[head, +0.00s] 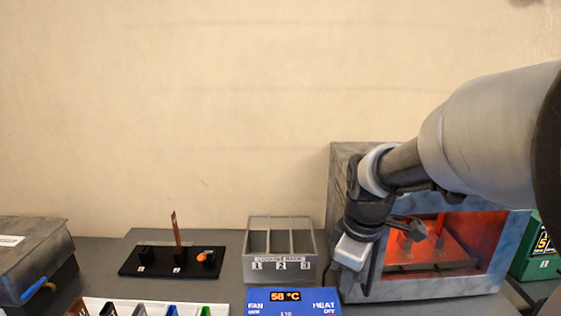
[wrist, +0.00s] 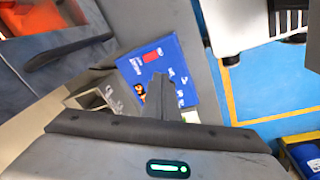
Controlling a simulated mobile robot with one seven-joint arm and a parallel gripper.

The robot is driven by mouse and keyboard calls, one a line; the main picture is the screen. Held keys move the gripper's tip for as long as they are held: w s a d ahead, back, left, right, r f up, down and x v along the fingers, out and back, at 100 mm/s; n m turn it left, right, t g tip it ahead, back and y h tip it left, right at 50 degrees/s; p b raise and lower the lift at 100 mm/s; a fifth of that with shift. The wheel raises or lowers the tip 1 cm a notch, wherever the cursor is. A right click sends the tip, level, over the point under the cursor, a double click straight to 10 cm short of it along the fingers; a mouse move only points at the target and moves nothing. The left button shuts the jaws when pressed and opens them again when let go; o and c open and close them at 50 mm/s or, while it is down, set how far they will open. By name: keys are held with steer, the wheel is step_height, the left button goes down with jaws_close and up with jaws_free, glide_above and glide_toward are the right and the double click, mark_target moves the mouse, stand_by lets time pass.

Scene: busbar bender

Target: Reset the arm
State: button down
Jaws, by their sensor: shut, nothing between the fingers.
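My arm reaches in from the right in the head view, across the front of the oven. My gripper (head: 346,283) hangs low in front of the oven's left side, just right of the blue control box. In the wrist view my gripper (wrist: 158,84) is shut and empty, its fingertips seen against the blue box (wrist: 178,72). I cannot tell the height of the fingertips above the bench.
The oven (head: 347,160) glows orange inside. The control box (head: 310,308) reads 58 °C.

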steer(key=s+r+m+t+p, duration=0.2)
steer(key=s+r+m+t, duration=0.1)
steer(key=s+r+m, duration=0.7)
steer(key=s+m, duration=0.1)
steer(key=s, duration=0.3)
steer(key=shift+m+t, duration=0.3)
